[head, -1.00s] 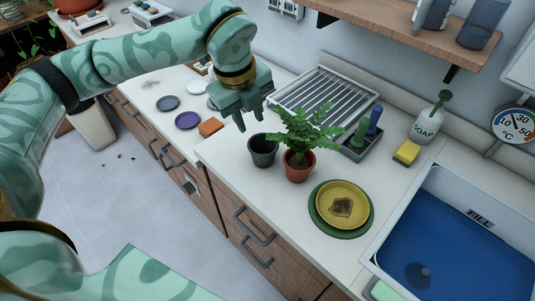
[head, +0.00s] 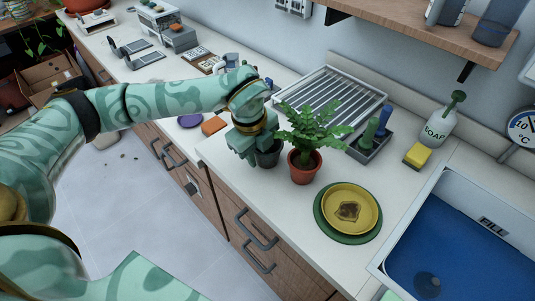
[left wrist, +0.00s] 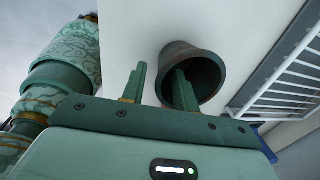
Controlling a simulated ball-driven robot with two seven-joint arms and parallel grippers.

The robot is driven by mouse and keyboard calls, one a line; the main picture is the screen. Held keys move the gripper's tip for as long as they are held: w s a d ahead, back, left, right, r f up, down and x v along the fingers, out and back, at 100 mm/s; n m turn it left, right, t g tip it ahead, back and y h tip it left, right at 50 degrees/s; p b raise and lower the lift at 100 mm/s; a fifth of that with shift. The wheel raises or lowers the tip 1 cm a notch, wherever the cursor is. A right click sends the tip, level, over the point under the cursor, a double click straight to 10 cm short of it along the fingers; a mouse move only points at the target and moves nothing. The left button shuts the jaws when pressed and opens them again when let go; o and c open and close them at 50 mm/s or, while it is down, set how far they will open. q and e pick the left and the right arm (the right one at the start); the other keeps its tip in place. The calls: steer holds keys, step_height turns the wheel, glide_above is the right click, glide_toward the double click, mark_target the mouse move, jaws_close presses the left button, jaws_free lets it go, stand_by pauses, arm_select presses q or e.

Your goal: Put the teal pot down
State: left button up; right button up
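The dark teal pot (head: 269,157) stands upright on the white counter, just left of a fern in a terracotta pot (head: 303,164). My left gripper (head: 245,150) is lowered at the teal pot's left side and hides part of it. In the left wrist view, its two fingers (left wrist: 158,85) are apart. One finger overlaps the opening of the teal pot (left wrist: 180,51) and the other is outside it, with a gap to the wall. Whether either finger touches the pot I cannot tell. My right gripper is not in view.
A metal dish rack (head: 333,92) stands behind the plants. A yellow plate (head: 367,213) on a green one lies to the right, before the sink (head: 455,235). An orange block (head: 213,126) and a purple plate (head: 190,121) lie left. The counter's front edge is close.

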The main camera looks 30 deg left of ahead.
mark_target(261, 166)
arm_select(q)
steer(key=f, duration=0.3)
steer(key=shift+w+f+b, duration=0.1)
steer(key=shift+w+b, duration=0.15)
steer(key=shift+b, duration=0.05)
jaws_close()
